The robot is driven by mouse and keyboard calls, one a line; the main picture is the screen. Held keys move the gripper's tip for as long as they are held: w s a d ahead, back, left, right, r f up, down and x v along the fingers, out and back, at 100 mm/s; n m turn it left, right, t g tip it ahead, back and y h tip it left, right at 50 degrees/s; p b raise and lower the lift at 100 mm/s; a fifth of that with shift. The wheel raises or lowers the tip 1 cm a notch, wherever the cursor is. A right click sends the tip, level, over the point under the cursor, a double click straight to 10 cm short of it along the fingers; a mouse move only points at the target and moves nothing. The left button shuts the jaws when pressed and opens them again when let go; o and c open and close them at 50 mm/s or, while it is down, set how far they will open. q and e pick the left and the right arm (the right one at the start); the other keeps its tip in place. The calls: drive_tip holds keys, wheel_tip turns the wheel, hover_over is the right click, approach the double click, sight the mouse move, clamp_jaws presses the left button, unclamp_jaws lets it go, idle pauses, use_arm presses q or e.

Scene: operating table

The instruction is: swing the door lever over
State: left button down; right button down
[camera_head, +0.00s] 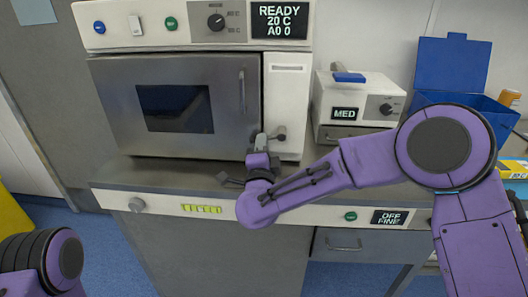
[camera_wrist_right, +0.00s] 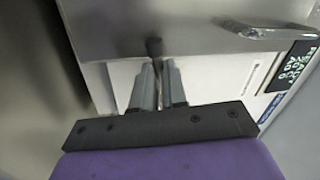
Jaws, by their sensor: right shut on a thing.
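The oven-like machine has a closed grey door (camera_head: 178,105) with a dark window and an upright bar handle (camera_head: 242,92). The door lever (camera_head: 281,132) is a small grey piece low on the pale panel, just right of the door's lower right corner. My right gripper (camera_head: 260,142) is at this lever, shut on it; the jaws partly hide it. In the right wrist view, the two grey fingers (camera_wrist_right: 158,70) are close together, with a dark rounded end of the lever (camera_wrist_right: 154,46) at their tips. My left gripper is out of view.
A display (camera_head: 281,20) reads READY 20 C A0 0. A small white box marked MED (camera_head: 346,113) and an open blue box (camera_head: 455,75) stand right of the machine. The bench front (camera_head: 160,204) runs below my right gripper. My right arm crosses the bench's right side.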

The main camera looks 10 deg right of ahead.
drive_tip(key=shift+a+f+m, duration=0.15)
drive_tip(key=shift+a+m, duration=0.05)
drive_tip(key=shift+m, duration=0.1)
drive_tip(key=c, duration=1.4)
unclamp_jaws()
drive_tip(key=shift+o, duration=1.2)
drive_tip(key=b+v, duration=0.2)
drive_tip(key=v, duration=0.8)
drive_tip(key=shift+s+b, duration=0.25)
drive_tip(key=shift+b, duration=0.05)
drive_tip(key=shift+a, duration=0.15)
